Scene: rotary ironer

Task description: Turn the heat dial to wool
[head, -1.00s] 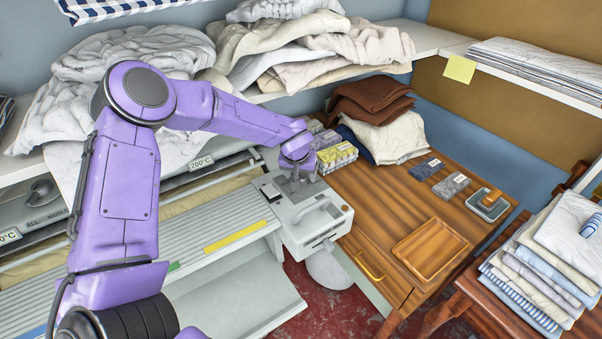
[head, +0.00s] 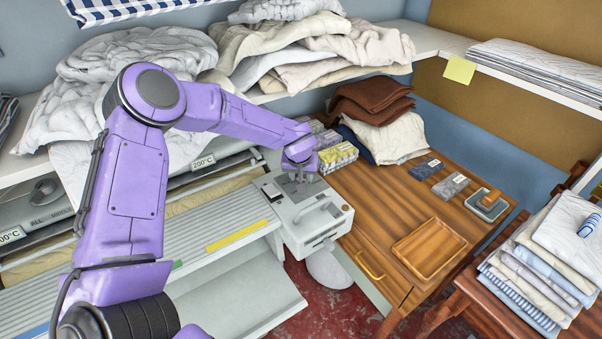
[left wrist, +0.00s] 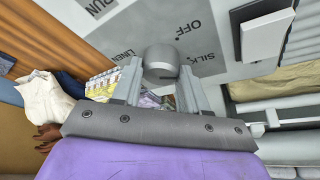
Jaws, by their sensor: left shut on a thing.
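The heat dial (left wrist: 160,62) is a round grey knob on the grey control panel (left wrist: 115,48) of the ironer. The labels OFF, SILK and LINEN show around it in the left wrist view; no wool label is readable, and I cannot tell where the dial points. My left gripper (left wrist: 160,85) is shut on the dial, one finger on each side. In the head view my left gripper (head: 300,180) is over the top of the control box (head: 325,225), and it hides the dial there. My right gripper is not in view.
The ironer's slatted feed table (head: 130,255) with a yellow strip (head: 238,236) lies left of the box. A wooden table (head: 385,200) with a wooden tray (head: 430,249) stands to the right. Yellow-grey packets (head: 337,157) are close behind the gripper. Folded laundry fills the shelf above.

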